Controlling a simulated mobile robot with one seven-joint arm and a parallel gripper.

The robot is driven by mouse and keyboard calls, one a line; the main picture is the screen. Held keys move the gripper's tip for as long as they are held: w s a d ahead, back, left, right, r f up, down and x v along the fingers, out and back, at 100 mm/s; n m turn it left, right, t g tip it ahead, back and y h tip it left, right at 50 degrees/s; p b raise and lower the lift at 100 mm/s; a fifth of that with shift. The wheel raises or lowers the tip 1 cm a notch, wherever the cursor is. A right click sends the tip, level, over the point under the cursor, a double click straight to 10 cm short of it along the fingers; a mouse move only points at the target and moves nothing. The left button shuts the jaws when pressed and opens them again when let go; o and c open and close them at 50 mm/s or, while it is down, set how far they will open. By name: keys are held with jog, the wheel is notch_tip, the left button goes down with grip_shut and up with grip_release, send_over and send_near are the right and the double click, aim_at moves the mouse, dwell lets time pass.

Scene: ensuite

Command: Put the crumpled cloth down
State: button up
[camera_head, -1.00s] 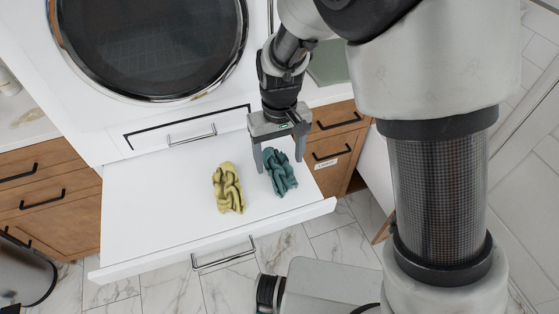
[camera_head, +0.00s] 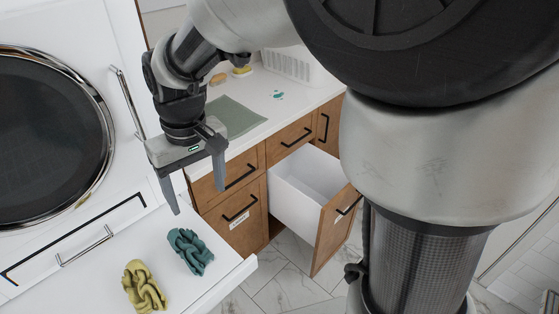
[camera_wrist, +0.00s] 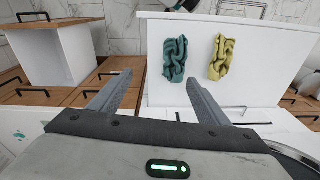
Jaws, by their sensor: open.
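A crumpled teal cloth (camera_head: 190,250) lies on the white pull-out shelf (camera_head: 75,284) below the round-door machine. A crumpled yellow cloth (camera_head: 143,287) lies beside it, a small gap apart. My gripper (camera_head: 198,200) is open and empty, above and behind the teal cloth, with its fingers pointing down. In the wrist view, the teal cloth (camera_wrist: 175,60) and the yellow cloth (camera_wrist: 221,57) lie beyond the fingertips on the shelf (camera_wrist: 262,85). Neither cloth is between the fingers.
An open white-sided drawer (camera_head: 315,195) stands out from the wooden cabinet to the right. The counter (camera_head: 300,100) above it holds a grey-green mat (camera_head: 233,117) and small items. The machine's round door (camera_head: 45,140) is at left. Marble floor lies below.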

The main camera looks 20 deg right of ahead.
jog(key=s+d+r+m+t, duration=0.2)
jog(key=s+d+r, duration=0.2)
jog(key=d, duration=0.5)
jog(key=s+d+r+m+t, duration=0.2)
jog(key=s+d+r+m, duration=0.1)
jog(key=s+d+r, duration=0.2)
jog(key=s+d, duration=0.2)
jog(key=d, duration=0.2)
jog(key=shift+s+d+t+h, duration=0.25)
jog(key=shift+s+t+h, duration=0.15)
